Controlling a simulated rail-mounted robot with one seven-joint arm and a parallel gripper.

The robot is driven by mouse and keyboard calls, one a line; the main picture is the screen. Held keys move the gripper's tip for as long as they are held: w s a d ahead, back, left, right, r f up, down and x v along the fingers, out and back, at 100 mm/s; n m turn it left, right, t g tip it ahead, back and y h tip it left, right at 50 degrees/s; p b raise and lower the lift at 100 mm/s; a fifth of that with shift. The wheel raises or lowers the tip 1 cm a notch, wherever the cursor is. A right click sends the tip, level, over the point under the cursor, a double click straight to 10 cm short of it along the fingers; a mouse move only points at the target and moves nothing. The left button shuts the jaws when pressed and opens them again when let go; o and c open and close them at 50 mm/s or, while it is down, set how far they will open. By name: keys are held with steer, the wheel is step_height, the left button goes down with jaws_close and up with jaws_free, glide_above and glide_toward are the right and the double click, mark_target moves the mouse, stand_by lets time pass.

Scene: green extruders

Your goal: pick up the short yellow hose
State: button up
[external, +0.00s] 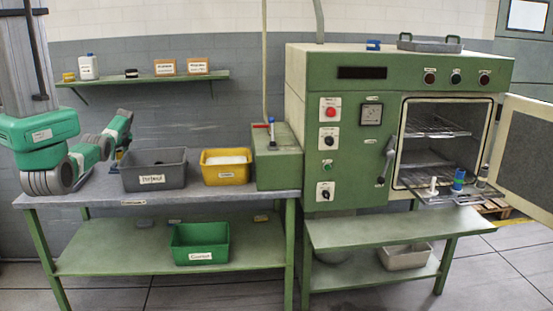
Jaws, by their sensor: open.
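I cannot make out a short yellow hose for certain. A small yellow item (69,77) stands at the left end of the wall shelf, and a small yellowish item (261,218) lies on the bench's lower shelf; both are too small to identify. My gripper (118,155) is at the left, low behind the back left corner of the grey bin (152,180). It is open, and its fingertips are small and partly hidden. I see nothing held in it.
A yellow bin (226,176) with white contents stands right of the grey bin. A green box (278,168) stands at the bench's right end. A green bin (200,256) is on the lower shelf. The green oven (340,95) has its door (526,150) open.

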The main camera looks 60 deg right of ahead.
steer(key=shift+b+x, duration=1.2)
steer(key=c, duration=1.1)
steer(key=shift+c, duration=0.2)
steer(key=shift+r, duration=0.1)
step_height(320, 180, up, 18)
steer(key=p, duration=1.6)
